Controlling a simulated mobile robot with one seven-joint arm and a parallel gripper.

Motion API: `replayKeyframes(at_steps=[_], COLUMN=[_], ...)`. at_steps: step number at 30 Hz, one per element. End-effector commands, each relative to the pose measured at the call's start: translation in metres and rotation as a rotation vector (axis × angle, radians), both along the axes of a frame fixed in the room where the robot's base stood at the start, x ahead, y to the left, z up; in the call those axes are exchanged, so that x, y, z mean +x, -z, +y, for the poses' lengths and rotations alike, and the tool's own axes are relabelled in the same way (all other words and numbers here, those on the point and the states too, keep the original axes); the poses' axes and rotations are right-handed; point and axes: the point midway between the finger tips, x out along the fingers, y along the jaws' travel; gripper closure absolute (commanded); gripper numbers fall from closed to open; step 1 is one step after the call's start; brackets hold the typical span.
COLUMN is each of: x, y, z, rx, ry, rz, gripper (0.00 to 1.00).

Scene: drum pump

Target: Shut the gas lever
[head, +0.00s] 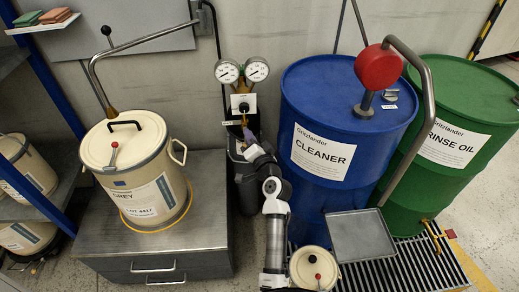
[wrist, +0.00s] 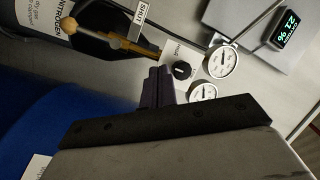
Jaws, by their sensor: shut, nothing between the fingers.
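The black nitrogen cylinder (wrist: 40,20) fills the upper left of the wrist view. A brass lever (wrist: 112,40) with a rounded yellow end lies across its top, beside a white SHUT label (wrist: 139,14). My gripper (wrist: 158,86) has its dark purple fingers together and empty, below and right of the lever and apart from it in the picture. In the head view, my gripper (head: 247,132) is in front of the cylinder area, under the two gauges. My arm and gripper hide much of the cylinder there, and the lever is hard to make out.
Two round gauges (head: 243,71) sit above the cylinder; a black knob (wrist: 182,70) is close to my fingers. A blue cleaner drum (head: 330,105) stands right of my arm. A cream drum (head: 135,165) stands on a grey cabinet (head: 160,250) at left.

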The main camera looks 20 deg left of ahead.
Motion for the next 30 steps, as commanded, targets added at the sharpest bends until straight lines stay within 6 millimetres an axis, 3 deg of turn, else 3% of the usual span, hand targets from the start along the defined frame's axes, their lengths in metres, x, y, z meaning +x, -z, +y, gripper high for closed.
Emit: replayKeyframes(at_steps=[1, 3, 6, 9, 30], x=[0.002, 0.0, -0.004, -0.007, -0.011], y=[0.027, 0.058, 0.089, 0.105, 0.112], z=[-0.019, -0.039, -0.059, -0.07, -0.075], rx=[0.022, 0.06, 0.105, 0.135, 0.146], ry=[0.008, 0.009, 0.012, 0.015, 0.015], rz=[0.082, 0.173, 0.261, 0.308, 0.324], gripper=[1.0, 1.0, 1.0, 1.0, 1.0])
